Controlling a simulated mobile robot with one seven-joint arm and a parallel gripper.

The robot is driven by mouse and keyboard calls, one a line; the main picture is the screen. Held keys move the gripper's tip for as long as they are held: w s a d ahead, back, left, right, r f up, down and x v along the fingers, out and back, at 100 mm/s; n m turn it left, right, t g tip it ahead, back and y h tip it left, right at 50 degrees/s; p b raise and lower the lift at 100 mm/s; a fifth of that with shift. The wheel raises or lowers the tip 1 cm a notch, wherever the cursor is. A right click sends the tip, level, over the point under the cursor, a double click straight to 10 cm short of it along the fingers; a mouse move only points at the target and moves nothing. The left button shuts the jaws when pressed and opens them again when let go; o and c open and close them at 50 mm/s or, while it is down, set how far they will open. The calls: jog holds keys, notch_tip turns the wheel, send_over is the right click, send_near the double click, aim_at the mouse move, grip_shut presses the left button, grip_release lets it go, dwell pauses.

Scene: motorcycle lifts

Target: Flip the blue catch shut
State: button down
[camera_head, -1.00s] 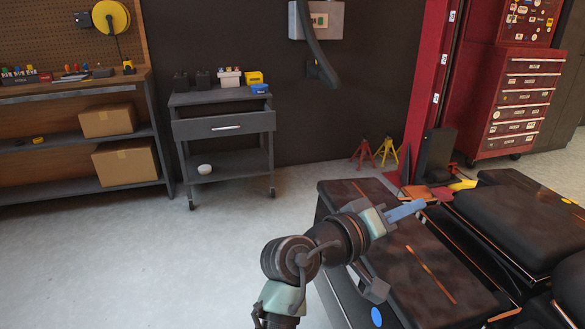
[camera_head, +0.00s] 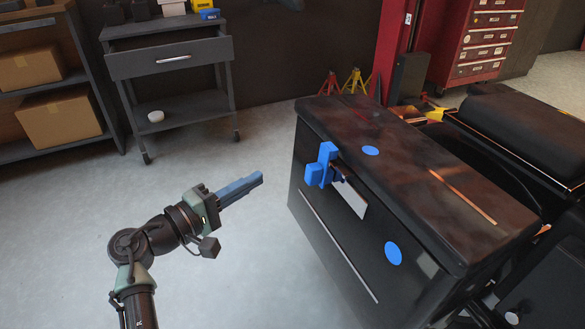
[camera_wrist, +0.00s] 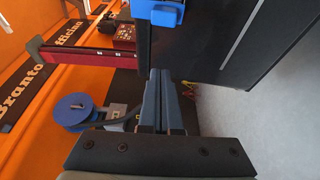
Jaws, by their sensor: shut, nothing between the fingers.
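The blue catch (camera_head: 322,166) is on the upper side edge of a black motorcycle case (camera_head: 330,215). One blue part stands upright at the lid edge and a block sticks out to the left. I cannot tell whether it is latched. It also shows at the top of the wrist view (camera_wrist: 158,12), cut off by the frame. My gripper (camera_head: 258,179) is left of the catch, apart from it, pointing toward the case with its blue-grey fingers together and empty. In the wrist view its fingers (camera_wrist: 159,78) point up toward the catch.
A dark seat (camera_head: 525,130) lies to the right. A grey cart (camera_head: 170,65) and red and yellow stands (camera_head: 352,80) are behind. The floor (camera_head: 215,280) left of the case is clear.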

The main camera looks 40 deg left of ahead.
aim_at(320, 167)
jog(key=shift+w, duration=0.1)
jog(key=w+d+b, duration=0.4)
jog(key=w+b, duration=0.1)
jog(key=w, duration=0.3)
jog(key=shift+w+d, duration=0.15)
dwell(0.5)
